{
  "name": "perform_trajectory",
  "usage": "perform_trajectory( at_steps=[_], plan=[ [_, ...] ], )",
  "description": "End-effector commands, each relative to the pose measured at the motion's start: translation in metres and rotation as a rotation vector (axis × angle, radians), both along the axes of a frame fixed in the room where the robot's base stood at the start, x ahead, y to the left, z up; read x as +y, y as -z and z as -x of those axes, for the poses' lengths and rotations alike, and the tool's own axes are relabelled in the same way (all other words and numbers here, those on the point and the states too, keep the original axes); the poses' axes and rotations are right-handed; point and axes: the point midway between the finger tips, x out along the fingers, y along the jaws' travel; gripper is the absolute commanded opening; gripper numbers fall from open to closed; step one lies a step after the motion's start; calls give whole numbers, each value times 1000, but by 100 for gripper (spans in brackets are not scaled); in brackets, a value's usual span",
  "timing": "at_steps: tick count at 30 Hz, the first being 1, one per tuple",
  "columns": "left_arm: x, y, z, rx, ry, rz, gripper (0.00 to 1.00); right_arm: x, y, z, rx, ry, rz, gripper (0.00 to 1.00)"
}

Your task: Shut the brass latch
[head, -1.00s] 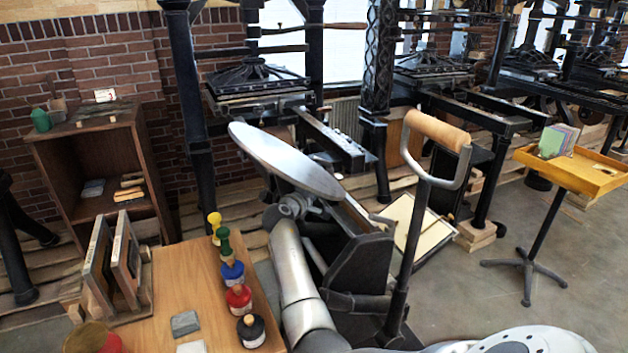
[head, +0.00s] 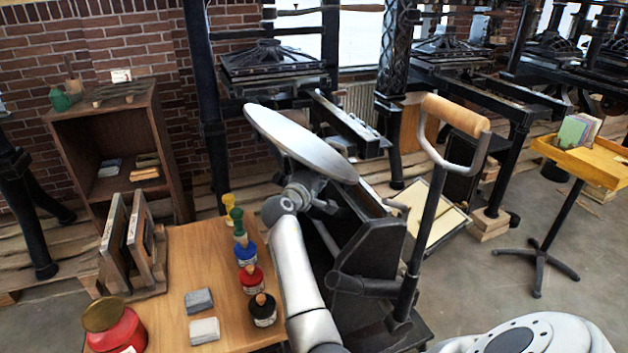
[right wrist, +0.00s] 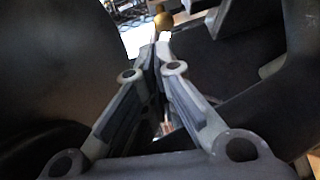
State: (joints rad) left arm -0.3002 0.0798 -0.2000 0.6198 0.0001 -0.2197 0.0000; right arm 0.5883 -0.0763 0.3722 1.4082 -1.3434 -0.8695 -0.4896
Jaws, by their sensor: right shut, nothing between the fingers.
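I cannot make out a brass latch for certain in any view. A small brass-coloured knob (right wrist: 163,19) shows just beyond my fingertips in the right wrist view; I cannot tell whether it is part of the latch. My right gripper (right wrist: 159,48) is shut and empty, its fingertips together, between dark surfaces of what looks like the press. In the head view the hand press (head: 370,240) stands in the middle, with a tilted grey disc (head: 300,143) and a wooden-handled lever (head: 455,114). The right gripper cannot be made out there. My left gripper is not in view.
A wooden table (head: 190,255) at the left holds several ink bottles, grey blocks and a red jar (head: 118,328). A yellow tray (head: 590,162) on a stand is at the right. A wooden cabinet (head: 120,150) stands by the brick wall. Open floor lies at the right.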

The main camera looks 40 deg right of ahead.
Motion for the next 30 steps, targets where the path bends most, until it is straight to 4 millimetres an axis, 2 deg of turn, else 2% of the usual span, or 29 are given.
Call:
perform_trajectory(
  at_steps=[3,10,30],
  plan=[
    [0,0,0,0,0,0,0,22,-2,11,-1,-1,-1,0],
    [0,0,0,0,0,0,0,45,-6,22,0,0,-1,0],
    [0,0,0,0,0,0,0,49,-7,24,0,1,0,0]
  ],
)
